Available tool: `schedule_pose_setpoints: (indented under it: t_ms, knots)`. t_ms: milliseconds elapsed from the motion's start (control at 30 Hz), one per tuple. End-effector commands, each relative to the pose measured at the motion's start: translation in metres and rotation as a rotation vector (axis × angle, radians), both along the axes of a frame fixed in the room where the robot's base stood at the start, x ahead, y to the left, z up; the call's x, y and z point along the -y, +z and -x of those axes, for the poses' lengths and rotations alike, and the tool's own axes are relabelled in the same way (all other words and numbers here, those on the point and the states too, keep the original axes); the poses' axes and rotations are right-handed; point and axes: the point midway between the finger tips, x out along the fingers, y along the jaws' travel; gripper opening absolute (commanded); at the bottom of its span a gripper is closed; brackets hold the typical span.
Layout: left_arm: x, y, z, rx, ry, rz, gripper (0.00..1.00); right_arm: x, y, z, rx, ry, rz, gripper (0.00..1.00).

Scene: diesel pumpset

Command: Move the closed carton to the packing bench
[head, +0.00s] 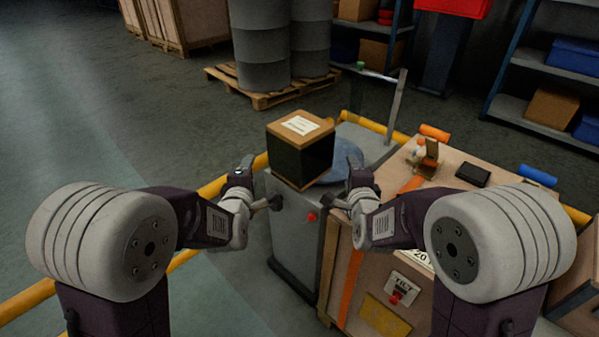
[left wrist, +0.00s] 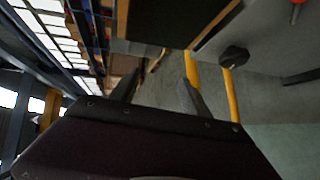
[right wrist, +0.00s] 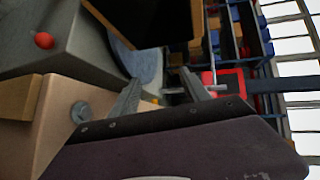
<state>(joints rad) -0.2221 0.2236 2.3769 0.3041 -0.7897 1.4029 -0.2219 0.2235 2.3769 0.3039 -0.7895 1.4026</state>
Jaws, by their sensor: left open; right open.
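The closed carton (head: 300,150) is a brown box with a white label on top and dark sides. It sits on a round blue-grey plate (head: 345,160) on a grey cabinet (head: 295,235). My left gripper (head: 262,185) is open, left of the carton and apart from it. My right gripper (head: 346,182) is open on the right side. The carton's dark side shows beyond the fingers in the left wrist view (left wrist: 165,22) and right wrist view (right wrist: 140,20). A wooden-topped bench (head: 455,157), probably the packing bench, stands right of the cabinet.
The bench holds a tape dispenser (head: 428,158), a black tablet (head: 473,174), an orange roll (head: 435,133) and a blue roll (head: 537,175). A red button (head: 311,217) is on the cabinet. Yellow rails (head: 215,187) run around. Grey drums (head: 262,45) stand on a pallet behind.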

Motion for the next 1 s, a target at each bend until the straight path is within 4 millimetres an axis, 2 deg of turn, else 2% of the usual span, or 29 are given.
schedule_pose_setpoints:
  t_ms: [300, 433, 1000]
  knots:
    - [0.001, 0.002, -0.001, 0.009, 0.003, 0.009, 0.55, -0.001, 0.002, -0.001, 0.009, -0.003, -0.009, 0.55]
    - [0.0, -0.001, -0.01, 0.008, 0.004, 0.008, 0.55, 0.0, -0.001, -0.01, 0.008, -0.004, -0.009, 0.55]
    - [0.0, -0.029, -0.116, 0.007, 0.004, 0.007, 0.55, 0.0, -0.029, -0.116, 0.007, -0.004, -0.008, 0.55]
